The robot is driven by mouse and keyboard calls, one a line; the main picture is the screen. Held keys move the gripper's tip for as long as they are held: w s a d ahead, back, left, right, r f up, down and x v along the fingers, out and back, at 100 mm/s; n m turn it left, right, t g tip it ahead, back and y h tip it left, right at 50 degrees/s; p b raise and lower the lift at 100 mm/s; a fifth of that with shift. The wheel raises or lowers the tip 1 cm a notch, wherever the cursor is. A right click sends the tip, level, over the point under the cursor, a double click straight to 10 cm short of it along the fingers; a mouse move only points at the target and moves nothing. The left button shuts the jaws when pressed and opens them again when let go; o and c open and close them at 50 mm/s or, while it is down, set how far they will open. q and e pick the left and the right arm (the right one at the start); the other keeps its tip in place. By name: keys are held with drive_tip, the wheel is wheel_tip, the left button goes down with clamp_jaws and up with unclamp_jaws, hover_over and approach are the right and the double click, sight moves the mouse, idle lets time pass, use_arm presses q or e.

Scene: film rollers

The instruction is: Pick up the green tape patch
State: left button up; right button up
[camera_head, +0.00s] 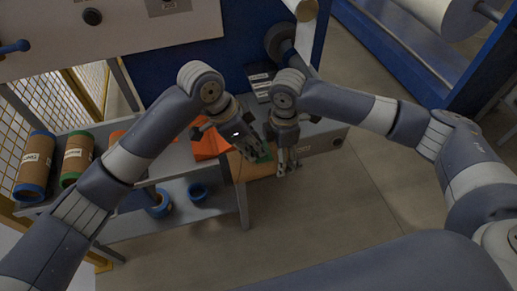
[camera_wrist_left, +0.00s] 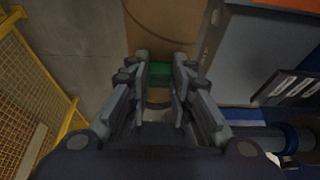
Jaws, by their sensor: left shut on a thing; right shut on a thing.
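The green tape patch (camera_head: 265,153) shows as a small green piece at my left gripper's fingertips. In the left wrist view the green patch (camera_wrist_left: 159,70) lies between the two fingers, against a brown surface (camera_wrist_left: 165,28). My left gripper (camera_head: 258,154) is shut on the patch; the fingers partly hide it. My right gripper (camera_head: 288,168) is close beside it on the right, pointing down, at the right end of the brown piece (camera_head: 252,170). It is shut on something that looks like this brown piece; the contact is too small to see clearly.
A grey shelf table (camera_head: 120,234) stands at the left with brown rolls, one blue-ended (camera_head: 37,160) and one green-ended (camera_head: 76,155). An orange item (camera_head: 207,146) lies near the left gripper. A blue cup-like ring (camera_head: 198,191) is on the lower shelf. Open floor (camera_head: 350,205) is at the right.

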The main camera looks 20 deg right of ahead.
drive_tip(key=shift+a+r, duration=0.1)
drive_tip(key=shift+a, duration=0.05)
use_arm(q)
drive_tip(key=shift+r, duration=0.4)
drive_tip(key=a, duration=1.8)
wheel_tip(320, 180, up, 7)
drive_tip(key=shift+s+f, duration=0.2)
drive_tip(key=shift+s, duration=0.15)
drive_tip(key=shift+r, duration=0.1)
